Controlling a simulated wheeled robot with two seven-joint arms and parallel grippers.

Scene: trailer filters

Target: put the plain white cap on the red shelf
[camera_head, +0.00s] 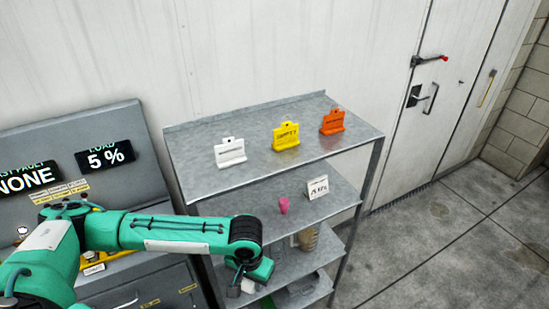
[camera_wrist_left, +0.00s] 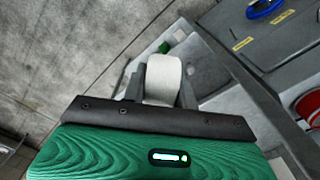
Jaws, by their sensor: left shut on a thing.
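The plain white cap (camera_wrist_left: 163,75) is a rounded white piece between the two fingers of my left gripper (camera_wrist_left: 160,92) in the left wrist view. The gripper is shut on it. In the head view, my left gripper (camera_head: 245,283) hangs at the front left of a grey metal rack, near its lower levels, with a bit of the white cap (camera_head: 248,286) showing below the wrist. Whether the cap touches a shelf cannot be told. No shelf in view looks clearly red. My right gripper is not in view.
The grey rack (camera_head: 262,166) carries white (camera_head: 230,152), yellow (camera_head: 286,136) and orange (camera_head: 332,121) signs on top. A pink piece (camera_head: 283,205) and a small white sign (camera_head: 317,187) stand one level down. A tan container (camera_head: 308,238) is lower. A grey console (camera_head: 105,115) stands left.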

